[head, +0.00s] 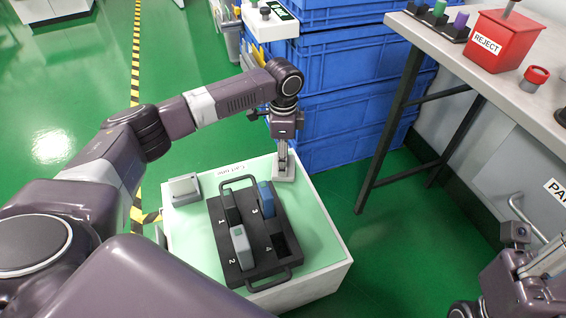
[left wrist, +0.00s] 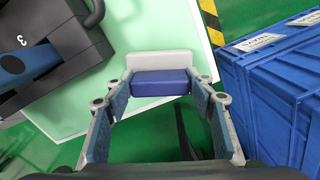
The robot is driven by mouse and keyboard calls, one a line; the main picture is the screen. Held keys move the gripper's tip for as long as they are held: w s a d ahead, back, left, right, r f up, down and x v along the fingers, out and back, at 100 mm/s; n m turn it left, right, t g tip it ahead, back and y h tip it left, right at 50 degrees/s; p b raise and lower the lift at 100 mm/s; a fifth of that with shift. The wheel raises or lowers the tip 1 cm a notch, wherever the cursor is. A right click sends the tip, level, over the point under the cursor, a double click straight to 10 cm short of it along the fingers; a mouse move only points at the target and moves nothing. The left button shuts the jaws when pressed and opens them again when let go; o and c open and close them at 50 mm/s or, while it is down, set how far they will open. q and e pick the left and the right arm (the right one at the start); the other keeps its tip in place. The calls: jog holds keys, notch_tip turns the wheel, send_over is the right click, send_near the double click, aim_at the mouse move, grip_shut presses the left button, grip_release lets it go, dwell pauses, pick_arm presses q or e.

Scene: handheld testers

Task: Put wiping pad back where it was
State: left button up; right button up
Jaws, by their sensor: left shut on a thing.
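My left gripper (head: 283,158) points down over the back right corner of the cart top. It is shut on the wiping pad, whose pale base (head: 288,174) shows below the fingers. In the left wrist view the wiping pad has a blue block (left wrist: 160,83) between the fingertips of my left gripper (left wrist: 157,95) and a pale part behind it. The pad is at or just above the cart surface; contact is unclear. My right gripper (head: 517,238) is at the lower right, and its fingers cannot be made out clearly.
A black tray (head: 240,267) with numbered slots stands on the pale green cart (head: 322,232). A pale block (head: 184,188) sits at the cart's left. Blue crates (head: 345,95) stand close behind. A bench with a red reject bin (head: 503,40) is right.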

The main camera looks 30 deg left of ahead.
pick_arm(q)
jog(key=shift+f, duration=0.45)
jog(key=shift+r, duration=0.15)
jog(key=o, duration=1)
